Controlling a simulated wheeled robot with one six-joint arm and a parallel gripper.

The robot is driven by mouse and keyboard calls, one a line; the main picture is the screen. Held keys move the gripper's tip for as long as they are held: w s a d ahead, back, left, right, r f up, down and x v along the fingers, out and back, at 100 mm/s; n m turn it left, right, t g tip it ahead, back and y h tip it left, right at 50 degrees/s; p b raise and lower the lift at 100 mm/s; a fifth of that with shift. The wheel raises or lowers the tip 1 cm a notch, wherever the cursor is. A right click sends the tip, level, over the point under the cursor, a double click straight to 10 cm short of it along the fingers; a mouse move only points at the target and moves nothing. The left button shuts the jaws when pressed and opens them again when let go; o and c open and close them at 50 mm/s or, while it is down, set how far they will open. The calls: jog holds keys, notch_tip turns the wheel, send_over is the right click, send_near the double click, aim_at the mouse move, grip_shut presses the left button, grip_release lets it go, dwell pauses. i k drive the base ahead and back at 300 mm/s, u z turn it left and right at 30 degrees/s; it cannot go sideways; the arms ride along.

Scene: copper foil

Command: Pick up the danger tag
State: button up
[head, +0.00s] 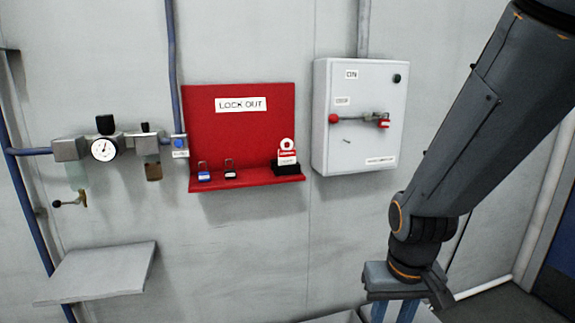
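The danger tag (287,155) is a small red and white tag with a round white ring at its top. It stands upright in a black holder (288,169) at the right end of the red lockout board's shelf (250,180). My gripper (393,312) is at the bottom edge of the head view, pointing down, below and to the right of the tag and well apart from it. Its two blue fingers are apart with nothing seen between them; their tips are cut off by the frame.
A blue padlock (204,176) and a black-and-white padlock (230,174) stand left on the shelf. A grey electrical box (360,155) with a red-ended handle is right of the board. A gauge (103,149) and pipes are left, above a grey wall shelf (100,272).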

aim_at(286, 156)
jog(key=k, duration=1.2)
jog(key=u, duration=0.8)
jog(key=i, duration=1.85)
jog(key=z, duration=0.85)
